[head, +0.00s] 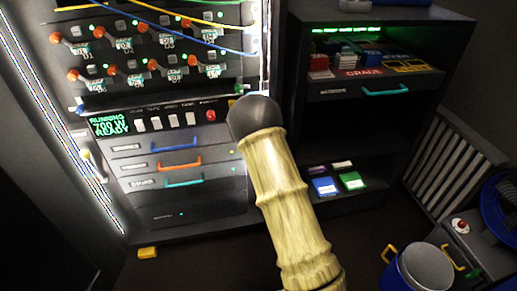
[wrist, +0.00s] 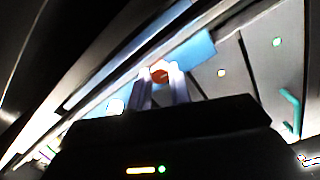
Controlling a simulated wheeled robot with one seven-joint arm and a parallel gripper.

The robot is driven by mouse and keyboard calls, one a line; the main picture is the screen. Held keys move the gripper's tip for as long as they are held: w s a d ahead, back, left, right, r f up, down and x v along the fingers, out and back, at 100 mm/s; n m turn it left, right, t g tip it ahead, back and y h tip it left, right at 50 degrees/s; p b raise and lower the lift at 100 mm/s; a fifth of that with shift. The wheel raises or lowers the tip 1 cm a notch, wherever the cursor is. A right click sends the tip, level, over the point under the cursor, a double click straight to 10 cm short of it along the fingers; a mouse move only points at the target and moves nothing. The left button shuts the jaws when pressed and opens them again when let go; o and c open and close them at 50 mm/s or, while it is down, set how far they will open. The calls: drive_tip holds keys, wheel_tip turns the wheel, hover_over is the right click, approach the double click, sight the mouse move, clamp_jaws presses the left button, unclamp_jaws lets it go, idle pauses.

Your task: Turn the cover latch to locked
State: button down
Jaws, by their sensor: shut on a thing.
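In the wrist view, the two pale fingers of my gripper (wrist: 161,88) are closed around a small orange-red piece (wrist: 159,71), which looks like the cover latch. Only its end shows between the fingertips. A light-blue strip lies behind it, at the edge of the dark panel. Whether the latch stands at locked cannot be told. In the head view, my pale arm covers the area at the panel's right edge, so gripper and latch are hidden there.
The control panel shows orange-knobbed levers (head: 108,69), a green display (head: 106,125) and drawers with blue, orange and teal handles (head: 183,183). A shelf unit (head: 375,110) stands to the right. A blue bin (head: 419,268) stands at lower right. Some dark floor is clear.

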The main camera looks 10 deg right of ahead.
drive_tip(key=shift+n, duration=1)
drive_tip(key=c, duration=1.3)
unclamp_jaws()
drive_tip(key=shift+f, duration=0.1)
